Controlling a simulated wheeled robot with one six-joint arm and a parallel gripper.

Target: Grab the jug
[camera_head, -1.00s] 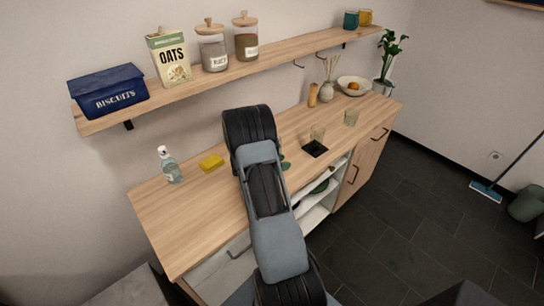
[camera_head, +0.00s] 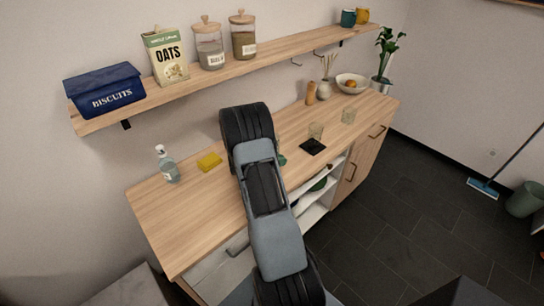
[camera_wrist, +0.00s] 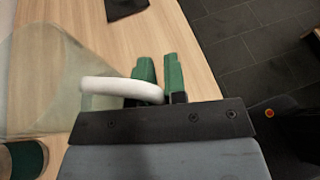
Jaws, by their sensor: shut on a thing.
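The jug (camera_wrist: 38,80) is a clear, pale glass vessel at the left of the wrist view, with a white curved handle (camera_wrist: 112,87). My gripper (camera_wrist: 158,72) has green fingers, and they are shut on the handle near its outer end. The jug's body lies to the left of the fingers, over the wooden counter. In the head view my arm hides the jug, and only a bit of my green gripper (camera_head: 282,160) shows beside the arm. I cannot tell whether the jug's base touches the counter.
The wooden counter (camera_head: 190,215) holds a soap bottle (camera_head: 166,164), a yellow sponge (camera_head: 209,162), a black square mat (camera_head: 312,146), two glasses and a fruit bowl (camera_head: 352,83). A dark green round thing (camera_wrist: 27,158) is close to the jug. A loaded shelf (camera_head: 220,72) runs above.

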